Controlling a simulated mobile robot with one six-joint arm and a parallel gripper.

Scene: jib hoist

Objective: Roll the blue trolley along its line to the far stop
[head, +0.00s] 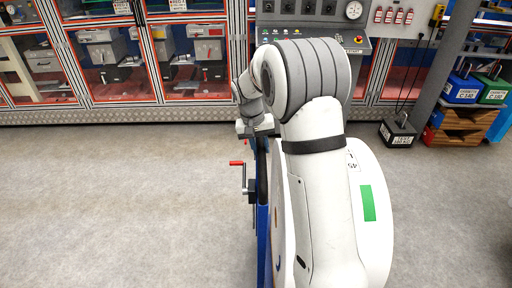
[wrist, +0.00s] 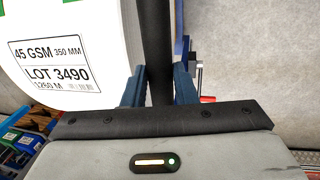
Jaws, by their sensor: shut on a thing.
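The blue trolley (head: 262,240) stands in the lower middle of the head view, mostly hidden behind my white arm. A red-handled crank (head: 237,163) sticks out on its left side. A large white roll (head: 378,245) with a green patch shows to the right of my arm. In the wrist view, the roll's label (wrist: 55,65) reads 45 GSM, 350 MM, LOT 3490. My gripper (wrist: 158,88) is shut on a dark upright bar (wrist: 157,45), its blue-grey fingers on either side. The bar seems to belong to the trolley. I cannot make out the line or the far stop.
Glass-fronted cabinets (head: 110,55) and a grey control panel (head: 345,45) line the back wall. A dark weight block (head: 398,132) stands on the floor at right, beside a wooden stand (head: 462,130) with weights. Grey floor (head: 110,200) is clear at left.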

